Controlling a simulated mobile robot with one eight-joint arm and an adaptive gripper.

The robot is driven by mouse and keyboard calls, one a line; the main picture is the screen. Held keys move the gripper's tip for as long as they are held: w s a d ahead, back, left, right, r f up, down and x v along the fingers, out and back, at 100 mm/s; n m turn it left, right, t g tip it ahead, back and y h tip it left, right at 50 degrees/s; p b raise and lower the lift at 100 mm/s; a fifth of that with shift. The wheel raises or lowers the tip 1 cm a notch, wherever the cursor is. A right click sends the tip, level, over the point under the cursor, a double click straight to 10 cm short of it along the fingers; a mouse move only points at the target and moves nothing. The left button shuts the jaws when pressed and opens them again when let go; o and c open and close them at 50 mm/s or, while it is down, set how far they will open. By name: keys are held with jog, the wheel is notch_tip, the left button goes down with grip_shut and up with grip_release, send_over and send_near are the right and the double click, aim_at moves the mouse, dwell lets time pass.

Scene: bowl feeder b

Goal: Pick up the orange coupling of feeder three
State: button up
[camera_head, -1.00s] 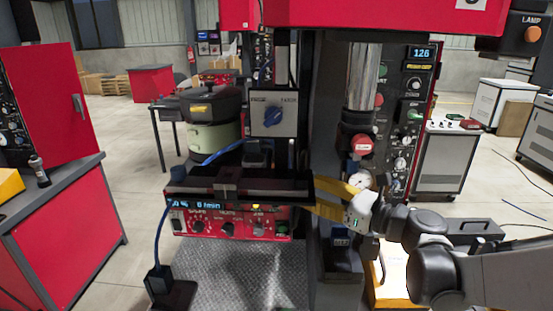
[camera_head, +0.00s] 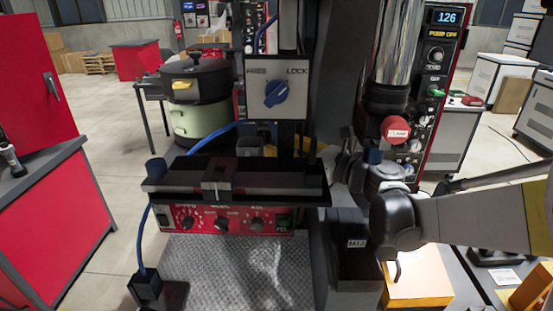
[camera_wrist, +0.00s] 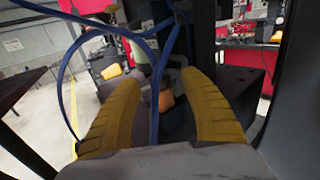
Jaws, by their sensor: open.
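In the wrist view, my gripper (camera_wrist: 158,78) has its two yellow fingers spread apart with nothing clamped between them. A small orange piece (camera_wrist: 166,100), which looks like a coupling, shows between the fingers beside a dark fixture. A blue cable runs down just left of it, and I cannot tell its exact distance from the fingers. In the head view, yellow bits that look like my fingers (camera_head: 308,145) show behind the dark column; the rest of my gripper is hidden. No orange coupling is clear there.
Blue cables (camera_wrist: 72,100) loop close around the fingers. In the head view, a dark rail (camera_head: 165,183) sits above a red control panel (camera_head: 225,219). A blue FREE/LOCK knob (camera_head: 276,93) and a red knob (camera_head: 395,129) stand nearby. A yellow box (camera_head: 418,280) is at lower right.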

jog(key=shift+w+a, duration=0.4)
jog(key=shift+a, duration=0.1)
grip_shut()
jog(key=shift+r, duration=0.1)
